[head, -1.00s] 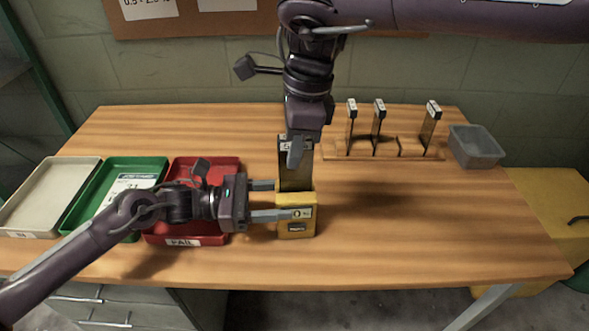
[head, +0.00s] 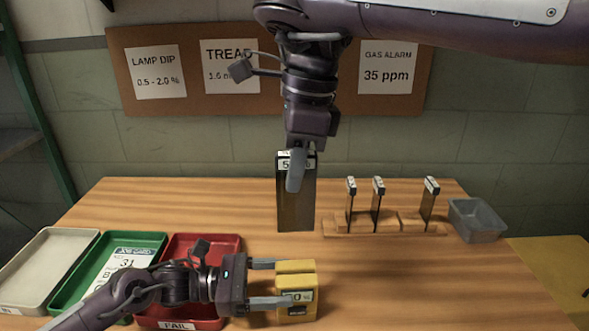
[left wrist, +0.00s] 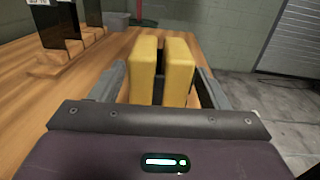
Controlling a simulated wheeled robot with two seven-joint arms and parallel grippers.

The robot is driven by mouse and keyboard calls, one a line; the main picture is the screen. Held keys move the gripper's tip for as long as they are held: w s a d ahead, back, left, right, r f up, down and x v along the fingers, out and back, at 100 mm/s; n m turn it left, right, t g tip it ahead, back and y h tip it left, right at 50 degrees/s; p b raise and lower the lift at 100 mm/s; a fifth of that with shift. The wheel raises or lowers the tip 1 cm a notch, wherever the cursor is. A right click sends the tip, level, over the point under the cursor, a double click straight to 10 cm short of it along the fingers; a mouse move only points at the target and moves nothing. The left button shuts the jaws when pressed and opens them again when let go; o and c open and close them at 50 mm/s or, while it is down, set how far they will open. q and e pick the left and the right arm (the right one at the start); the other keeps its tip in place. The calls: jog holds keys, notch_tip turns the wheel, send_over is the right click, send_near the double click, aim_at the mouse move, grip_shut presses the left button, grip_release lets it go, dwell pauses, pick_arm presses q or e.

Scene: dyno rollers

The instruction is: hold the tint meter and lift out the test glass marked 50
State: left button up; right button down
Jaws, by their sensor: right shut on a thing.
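The yellow tint meter (head: 297,312) stands upright on the table, its slot open at the top and a small display on its front. My left gripper (head: 275,283) is open, its fingers on either side of the meter; the left wrist view shows the meter (left wrist: 145,68) between them with small gaps. My right gripper (head: 296,168) is shut on the top of a dark test glass (head: 296,208). The glass hangs upright above the meter, its lower edge clear of the slot. Its white label starts with a 5; a finger hides the rest.
A wooden rack (head: 384,229) with several glasses stands at the back right, beside a grey bin (head: 477,220). A red FAIL tray (head: 205,246), a green tray (head: 65,289) and a cream tray (head: 22,290) lie to the left. The table right of the meter is clear.

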pick_arm(q)
jog(key=shift+o, duration=1.1)
